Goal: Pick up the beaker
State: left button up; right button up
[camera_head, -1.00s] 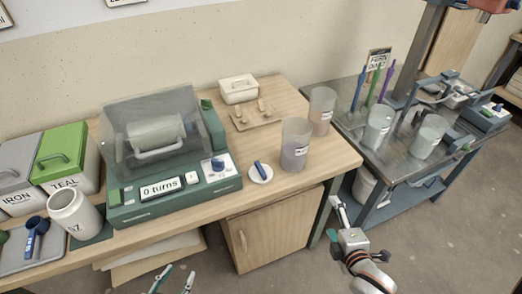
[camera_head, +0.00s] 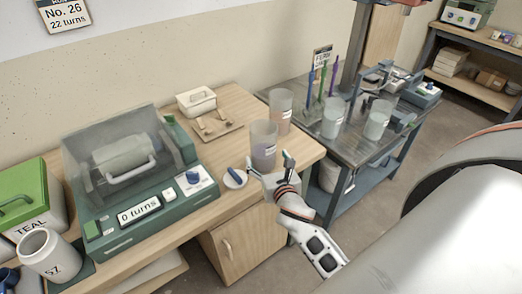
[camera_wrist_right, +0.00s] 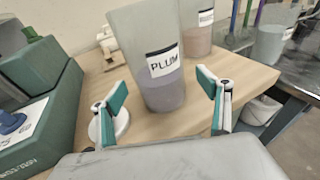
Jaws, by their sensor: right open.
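A translucent beaker labelled PLUM (camera_head: 263,143) stands upright near the wooden table's right front edge, with purple contents low inside. It also shows in the right wrist view (camera_wrist_right: 158,92). My right gripper (camera_head: 270,168) is open and empty at the near side of this beaker. In the wrist view its two teal-padded fingers (camera_wrist_right: 160,90) spread to either side of the beaker, apart from it. A second labelled beaker (camera_head: 279,112) with pinkish-brown contents stands just behind. Two more beakers, one (camera_head: 332,122) and another (camera_head: 377,122), stand on the metal table. My left gripper is out of view.
A white dish with a blue item (camera_head: 235,178) sits close left of the PLUM beaker. A green machine reading "0 turns" (camera_head: 140,210) fills the table's left. A wooden tray (camera_head: 213,130) and white box (camera_head: 196,102) lie behind. Upright coloured tools (camera_head: 322,85) stand at the metal table's back.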

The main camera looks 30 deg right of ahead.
jog(key=shift+r+x, duration=0.2)
jog(key=shift+x, duration=2.2)
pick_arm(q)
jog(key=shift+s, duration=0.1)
pick_arm(e)
jog(key=shift+a+r, duration=0.1)
jog(key=c, duration=1.7)
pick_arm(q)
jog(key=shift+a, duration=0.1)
pick_arm(e)
jog(key=shift+o, duration=0.2)
jog(key=shift+r, duration=0.1)
jog(key=shift+w+r+p, duration=0.1)
jog(key=shift+r+p, duration=0.4)
jog(key=shift+r, duration=0.85)
notch_tip(320, 180, up, 6)
jog(key=shift+r+p, duration=0.1)
jog(key=shift+p, duration=0.8)
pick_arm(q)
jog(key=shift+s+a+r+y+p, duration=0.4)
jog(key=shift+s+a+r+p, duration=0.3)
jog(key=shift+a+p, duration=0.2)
pick_arm(e)
notch_tip(320, 180, up, 11)
send_over(260, 123)
jog(key=f+v, duration=0.1)
jog(key=v, duration=0.3)
